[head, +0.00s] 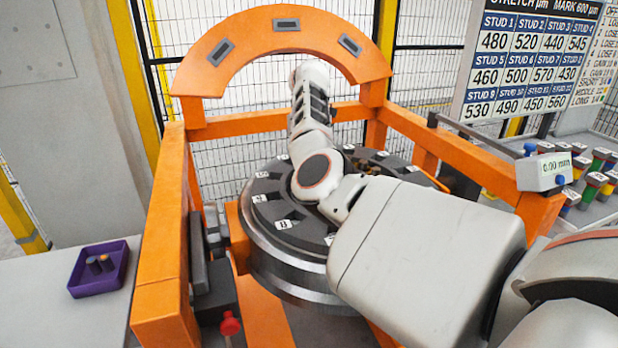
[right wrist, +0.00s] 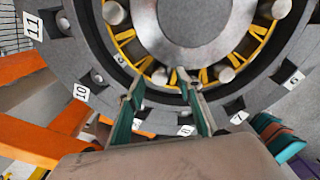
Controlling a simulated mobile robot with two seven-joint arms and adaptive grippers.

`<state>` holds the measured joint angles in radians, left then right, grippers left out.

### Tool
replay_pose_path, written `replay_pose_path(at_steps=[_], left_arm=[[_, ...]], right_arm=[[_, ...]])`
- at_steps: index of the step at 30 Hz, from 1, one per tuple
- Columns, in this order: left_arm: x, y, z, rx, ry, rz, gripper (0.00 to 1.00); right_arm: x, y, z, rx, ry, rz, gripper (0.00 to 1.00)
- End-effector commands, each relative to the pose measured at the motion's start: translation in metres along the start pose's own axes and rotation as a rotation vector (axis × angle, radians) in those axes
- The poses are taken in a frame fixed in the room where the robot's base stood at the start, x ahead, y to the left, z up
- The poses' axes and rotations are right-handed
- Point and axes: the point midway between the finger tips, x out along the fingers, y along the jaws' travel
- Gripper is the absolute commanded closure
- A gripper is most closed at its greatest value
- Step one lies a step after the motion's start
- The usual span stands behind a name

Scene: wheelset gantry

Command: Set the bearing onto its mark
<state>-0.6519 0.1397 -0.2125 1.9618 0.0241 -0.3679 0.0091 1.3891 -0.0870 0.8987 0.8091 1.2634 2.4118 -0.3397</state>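The bearing (right wrist: 127,37) shows in the right wrist view as a yellow cage with grey rollers around a smooth grey hub (right wrist: 190,25). It lies inside a dark ring (right wrist: 62,62) with numbered white tags. In the head view my right arm hides most of the bearing. My right gripper (right wrist: 160,78) has its two teal-padded fingers apart, with tips over the near edge of the bearing and a roller visible between them. I cannot tell whether the tips touch it. Which mark is meant is not clear. My left gripper is not in view.
An orange gantry frame (head: 160,230) with an arch (head: 240,35) surrounds the round wheelset (head: 290,265). A purple tray (head: 75,290) with small parts stands at left. A number board (head: 530,55) hangs behind.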

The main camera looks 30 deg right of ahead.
Motion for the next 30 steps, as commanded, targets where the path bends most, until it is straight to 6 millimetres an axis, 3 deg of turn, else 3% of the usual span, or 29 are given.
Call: replay_pose_path(at_steps=[12,16,17,30], left_arm=[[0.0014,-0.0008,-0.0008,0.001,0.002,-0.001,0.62],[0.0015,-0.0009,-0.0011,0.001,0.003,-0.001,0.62],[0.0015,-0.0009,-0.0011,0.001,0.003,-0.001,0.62],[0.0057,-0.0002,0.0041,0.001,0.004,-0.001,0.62]], right_arm=[[0.0098,0.0000,0.0001,0.000,-0.001,0.000,0.64],[0.0097,0.0000,0.0000,0.000,-0.001,0.000,0.98],[0.0097,0.0000,0.0001,0.000,-0.001,0.000,1.00],[0.0107,-0.0001,0.0079,-0.021,-0.002,0.000,1.00]])
